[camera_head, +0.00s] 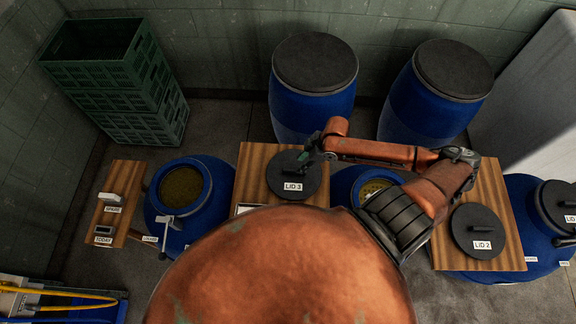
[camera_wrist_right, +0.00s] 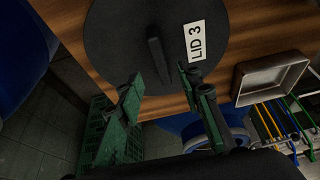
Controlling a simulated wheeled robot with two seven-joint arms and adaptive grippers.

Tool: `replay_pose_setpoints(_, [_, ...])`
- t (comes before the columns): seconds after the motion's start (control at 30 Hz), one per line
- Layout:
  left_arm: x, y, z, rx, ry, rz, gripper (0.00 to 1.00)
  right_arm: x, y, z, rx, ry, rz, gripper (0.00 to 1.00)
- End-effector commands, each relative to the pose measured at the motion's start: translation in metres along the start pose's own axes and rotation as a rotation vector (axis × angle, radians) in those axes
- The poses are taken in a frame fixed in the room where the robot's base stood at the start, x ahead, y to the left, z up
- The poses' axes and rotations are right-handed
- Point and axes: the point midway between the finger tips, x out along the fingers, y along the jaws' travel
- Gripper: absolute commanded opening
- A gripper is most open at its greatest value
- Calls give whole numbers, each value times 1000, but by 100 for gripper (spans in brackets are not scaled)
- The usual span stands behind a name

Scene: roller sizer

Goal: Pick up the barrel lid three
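Lid 3 (camera_head: 283,186) is a round black disc with a bar handle and a white "LID 3" label. It lies flat on a wooden board in the head view. In the right wrist view lid 3 (camera_wrist_right: 112,42) fills the upper middle, its handle (camera_wrist_right: 156,55) standing up. My right gripper (camera_head: 304,157) is over the far right part of the lid. In the right wrist view the right gripper (camera_wrist_right: 161,80) has its green fingers spread, one to each side of the handle's near end, with gaps visible. Nothing is held. My left gripper is not in view.
Lid 2 (camera_head: 480,243) lies on the right wooden board (camera_head: 507,261). Open blue barrels (camera_head: 217,202) stand beside the boards; another (camera_head: 348,184) is partly behind my arm. Two closed barrels (camera_head: 310,107) (camera_head: 431,106) and green crates (camera_head: 141,97) stand behind. A grey tray (camera_wrist_right: 270,78) is near the lid.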

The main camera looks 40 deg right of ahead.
Motion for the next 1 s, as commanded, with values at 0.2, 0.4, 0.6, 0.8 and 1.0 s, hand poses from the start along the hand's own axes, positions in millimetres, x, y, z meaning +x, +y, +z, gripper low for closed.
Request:
replay_pose_setpoints(0.2, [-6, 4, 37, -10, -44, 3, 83, 24, 1, -3, -1, 1, -4, 33])
replay_pose_setpoints(0.4, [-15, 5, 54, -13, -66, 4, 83, 52, 4, -2, 2, 1, -4, 33])
replay_pose_setpoints(0.6, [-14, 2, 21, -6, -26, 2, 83, 70, 4, 0, -1, -1, -2, 33])
replay_pose_setpoints(0.8, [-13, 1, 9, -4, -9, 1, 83, 71, 4, 1, -2, -1, -2, 33])
replay_pose_setpoints(1.0, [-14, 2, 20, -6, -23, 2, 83, 71, 4, 1, -2, -1, -2, 33])
